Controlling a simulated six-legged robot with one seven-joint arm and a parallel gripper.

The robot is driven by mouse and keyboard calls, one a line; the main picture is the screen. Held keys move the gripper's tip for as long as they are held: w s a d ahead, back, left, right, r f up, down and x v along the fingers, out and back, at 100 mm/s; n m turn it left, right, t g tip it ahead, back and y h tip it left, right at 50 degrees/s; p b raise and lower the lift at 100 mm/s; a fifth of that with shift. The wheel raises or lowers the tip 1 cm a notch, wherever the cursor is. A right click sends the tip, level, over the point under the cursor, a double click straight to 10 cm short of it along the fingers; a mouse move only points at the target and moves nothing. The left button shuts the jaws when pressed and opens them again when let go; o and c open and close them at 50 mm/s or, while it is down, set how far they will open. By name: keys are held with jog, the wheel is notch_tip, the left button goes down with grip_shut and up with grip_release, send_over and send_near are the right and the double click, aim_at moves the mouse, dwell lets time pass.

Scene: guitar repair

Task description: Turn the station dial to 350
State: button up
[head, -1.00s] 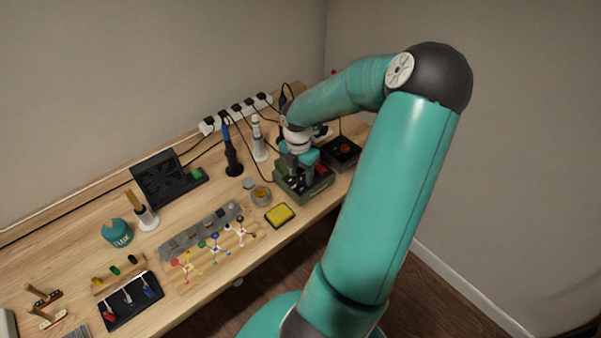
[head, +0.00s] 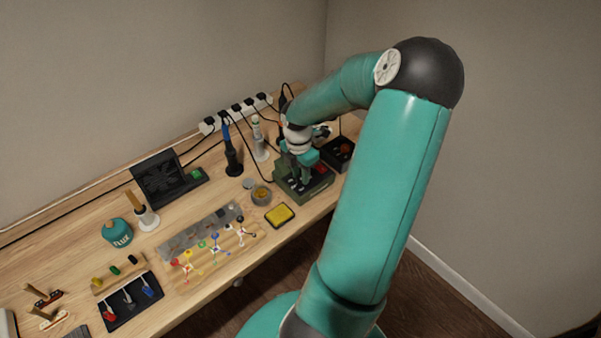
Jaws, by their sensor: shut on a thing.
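The soldering station (head: 318,193) is a dark green box near the right end of the bench's front edge. My gripper (head: 304,178) points down at the station's top and front, with its fingers shut on what appears to be the station dial. The dial itself is hidden behind the fingers, and its setting cannot be read from this view.
A yellow sponge tray (head: 280,215) and a small round tin (head: 261,194) sit left of the station. A black box with a red part (head: 341,150) is just behind right. A blue-handled iron (head: 231,155) stands behind left. A power strip (head: 235,112) runs along the back.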

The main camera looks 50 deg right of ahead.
jog(key=m, duration=1)
jog(key=shift+m+t, duration=0.3)
jog(key=m, duration=0.3)
jog(key=shift+m+y, duration=0.3)
jog(key=m, duration=0.3)
jog(key=shift+m, duration=0.3)
jog(key=m, duration=0.3)
jog(key=shift+m+t, duration=0.3)
jog(key=m, duration=0.7)
jog(key=shift+s, duration=0.1)
